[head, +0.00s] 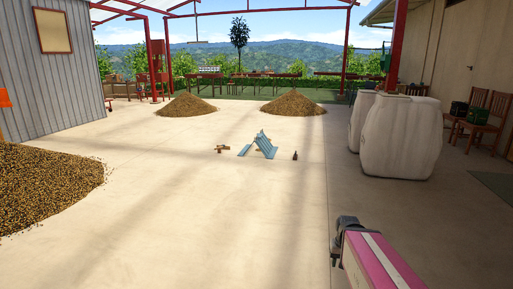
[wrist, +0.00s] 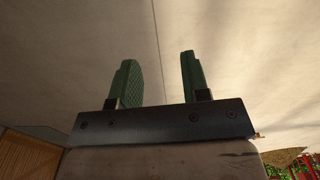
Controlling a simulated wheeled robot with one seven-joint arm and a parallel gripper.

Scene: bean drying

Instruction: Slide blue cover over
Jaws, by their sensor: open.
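A light blue slatted piece (head: 265,146), the only thing that looks like the blue cover, stands tilted on the concrete floor near the middle of the head view. A smaller blue piece (head: 244,150) leans at its left. My gripper (wrist: 158,68) shows two green fingers, apart and with nothing between them, in the wrist view. In the head view my gripper (head: 337,250) is at the lower right, in front of my pink arm and well short of the blue piece. The blue piece does not show in the wrist view.
A small brown wooden thing (head: 221,149) and a dark bottle-like thing (head: 295,156) flank the blue piece. Bean heaps lie at left (head: 45,185) and behind (head: 187,106). Large white sacks (head: 398,135) stand at right. The floor between is clear.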

